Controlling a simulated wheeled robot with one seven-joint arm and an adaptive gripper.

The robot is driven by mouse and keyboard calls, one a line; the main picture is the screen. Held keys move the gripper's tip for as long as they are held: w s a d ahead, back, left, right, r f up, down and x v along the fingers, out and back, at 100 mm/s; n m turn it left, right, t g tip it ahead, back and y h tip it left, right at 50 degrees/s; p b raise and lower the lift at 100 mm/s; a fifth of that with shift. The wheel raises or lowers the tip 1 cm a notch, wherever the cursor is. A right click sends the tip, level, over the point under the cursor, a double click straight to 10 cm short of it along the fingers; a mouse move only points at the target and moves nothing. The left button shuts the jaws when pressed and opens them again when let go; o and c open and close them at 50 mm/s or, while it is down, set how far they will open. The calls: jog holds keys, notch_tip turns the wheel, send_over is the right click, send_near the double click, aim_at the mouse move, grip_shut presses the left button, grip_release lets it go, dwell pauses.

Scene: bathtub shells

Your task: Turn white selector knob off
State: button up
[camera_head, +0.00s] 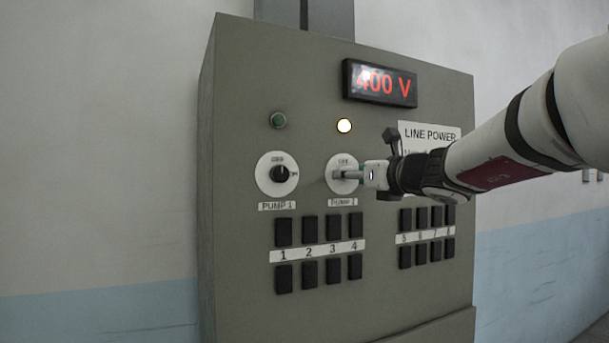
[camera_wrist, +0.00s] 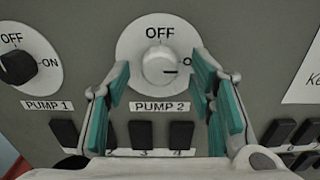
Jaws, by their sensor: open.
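The white selector knob (camera_wrist: 159,66) sits on a round white plate (camera_wrist: 130,45) labelled PUMP 2 in the wrist view. Its dark mark points right, toward the partly hidden ON; OFF is printed above it. My gripper (camera_wrist: 167,88) is open, with one teal-padded finger on each side below the knob. I see no contact in the wrist view.
A black knob (camera_head: 279,174) for PUMP 1 is to the left, with an unlit green lamp (camera_head: 278,120) above. Black switches (camera_head: 309,230) are below. A display (camera_head: 380,83) reads 400 V.

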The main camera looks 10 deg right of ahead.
jog(key=shift+w+a, duration=0.1)
jog(key=shift+w, duration=0.2)
jog(key=c, duration=1.2)
jog(key=shift+o, duration=0.2)
jog(key=shift+n+b, duration=0.3)
jog(key=shift+b, duration=0.1)
jog(key=shift+n+b, duration=8.1)
jog(key=shift+n, duration=0.5)
